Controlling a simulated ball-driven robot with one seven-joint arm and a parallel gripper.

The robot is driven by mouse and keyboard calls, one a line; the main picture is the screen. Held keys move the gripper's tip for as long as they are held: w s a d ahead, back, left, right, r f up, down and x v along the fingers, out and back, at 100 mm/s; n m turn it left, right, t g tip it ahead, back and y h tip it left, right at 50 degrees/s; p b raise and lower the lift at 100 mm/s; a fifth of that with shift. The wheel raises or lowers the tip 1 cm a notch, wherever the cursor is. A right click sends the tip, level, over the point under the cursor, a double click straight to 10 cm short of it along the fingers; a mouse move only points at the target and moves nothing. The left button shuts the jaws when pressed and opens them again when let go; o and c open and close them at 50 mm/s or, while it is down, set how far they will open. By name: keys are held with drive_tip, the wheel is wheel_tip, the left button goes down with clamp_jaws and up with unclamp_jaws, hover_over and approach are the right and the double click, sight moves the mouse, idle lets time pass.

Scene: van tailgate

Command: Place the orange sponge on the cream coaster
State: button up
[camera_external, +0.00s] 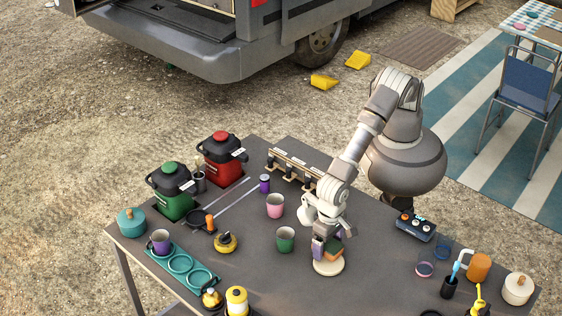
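The orange sponge (334,251) shows an orange face and a darker green part. It is at the lower end of my gripper (326,240), over the cream coaster (329,269). The coaster is a pale round disc near the table's front middle, and its near rim shows. The sponge and gripper cover much of the coaster, so I cannot tell whether the sponge rests on it or is just above it. A purple part shows at the left of the sponge. The fingertips are too small and overlapped to show their grip.
A green cup (285,240) and a pink cup (275,206) stand left of my gripper. A teal tray (181,264) holds a purple cup (160,239) at the left. A control box (416,226) is at the right. Bare tabletop lies between gripper and box.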

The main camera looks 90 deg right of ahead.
sight(328, 243)
drive_tip(key=shift+r, duration=0.1)
wheel_tip(328, 243, up, 12)
drive_tip(key=p, duration=0.4)
drive_tip(key=w+d+r+n+t+y, duration=0.1)
drive_tip(key=w+d+r+t, duration=0.1)
drive_tip(key=w+d+r, duration=0.55)
drive_tip(key=w+d+r+n+t+y, duration=0.15)
drive_tip(key=w+d+r, duration=0.35)
drive_tip(key=r, duration=0.6)
drive_tip(key=w+d+r+n+t+y, duration=0.1)
drive_tip(key=w+d+r+t, duration=0.1)
drive_tip(key=w+d+r, duration=0.6)
drive_tip(key=s+d+r+n+t, duration=0.2)
drive_tip(key=d+r+t, duration=0.2)
drive_tip(key=d+r, duration=1.05)
drive_tip(key=s+d+r+n+t+h, duration=0.1)
drive_tip(key=s+d+r+t, duration=0.2)
drive_tip(key=s+d+r, duration=0.2)
drive_tip(key=s+d+r+n+t+h, duration=0.2)
drive_tip(key=s+d+r, duration=0.3)
drive_tip(key=d+r, duration=0.3)
wheel_tip(328, 243, up, 5)
drive_tip(key=shift+s+d+f+t, duration=0.1)
drive_tip(key=shift+s+d+t, duration=0.25)
drive_tip(key=shift+d+t, duration=0.1)
drive_tip(key=shift+f+n+h, duration=0.1)
drive_tip(key=shift+n+h, duration=0.15)
